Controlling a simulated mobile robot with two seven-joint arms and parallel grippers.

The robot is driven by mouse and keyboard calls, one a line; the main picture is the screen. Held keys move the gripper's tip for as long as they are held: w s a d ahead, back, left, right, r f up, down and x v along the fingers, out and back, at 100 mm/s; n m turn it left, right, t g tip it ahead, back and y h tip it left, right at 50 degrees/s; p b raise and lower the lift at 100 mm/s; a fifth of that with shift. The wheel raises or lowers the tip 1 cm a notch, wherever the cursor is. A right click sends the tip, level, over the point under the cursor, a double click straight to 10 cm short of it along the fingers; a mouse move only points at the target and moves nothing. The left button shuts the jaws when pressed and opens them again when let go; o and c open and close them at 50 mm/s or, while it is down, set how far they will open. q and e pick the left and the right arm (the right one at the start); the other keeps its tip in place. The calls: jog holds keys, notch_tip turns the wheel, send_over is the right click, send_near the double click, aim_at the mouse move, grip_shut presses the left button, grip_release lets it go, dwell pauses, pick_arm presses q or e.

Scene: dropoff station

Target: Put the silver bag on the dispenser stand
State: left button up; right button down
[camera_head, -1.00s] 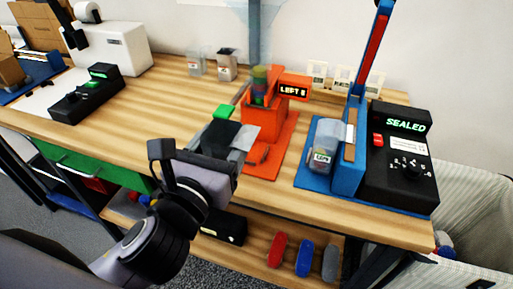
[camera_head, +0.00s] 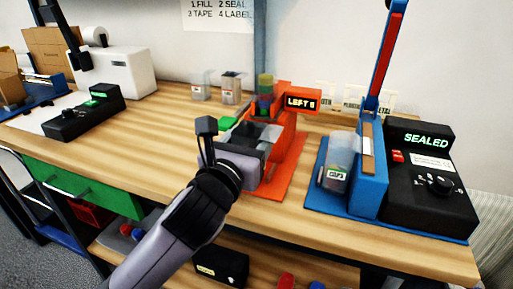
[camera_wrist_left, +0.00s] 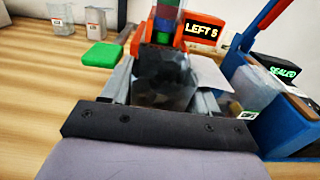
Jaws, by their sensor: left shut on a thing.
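The orange dispenser stand (camera_head: 294,150), with a lit display and a tube of coloured pieces, stands mid-bench. My left gripper (camera_head: 250,137) is at its front left side. In the left wrist view, my left gripper (camera_wrist_left: 163,88) is shut on the silver bag (camera_wrist_left: 165,75), a dark grey, shiny shape between its fingers. The bag is right in front of the dispenser's tube; in the head view it is mostly hidden by the gripper. I cannot tell whether it touches the stand. My right gripper is not in view.
A blue sealer (camera_head: 368,170) with a clear labelled bag (camera_head: 337,172) and a black "SEALED" box (camera_head: 425,190) stand at right. A green block (camera_wrist_left: 103,54) lies left of the gripper. Two clear bins (camera_head: 231,90) stand behind. The bench at left front is clear.

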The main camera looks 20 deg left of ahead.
pick_arm(q)
jog(key=w+f, duration=0.1)
jog(key=w+f+b, duration=0.1)
jog(key=w, duration=0.1)
jog(key=shift+w+d+f, duration=0.1)
jog(key=shift+w+f, duration=0.1)
jog(key=shift+f, duration=0.1)
jog(key=shift+w, duration=0.1)
jog(key=shift+f, duration=0.15)
jog(key=o, duration=1)
jog(key=shift+o, duration=0.2)
jog(key=s, duration=1.2)
jog(key=shift+a+p, duration=0.25)
jog(key=shift+p, duration=0.15)
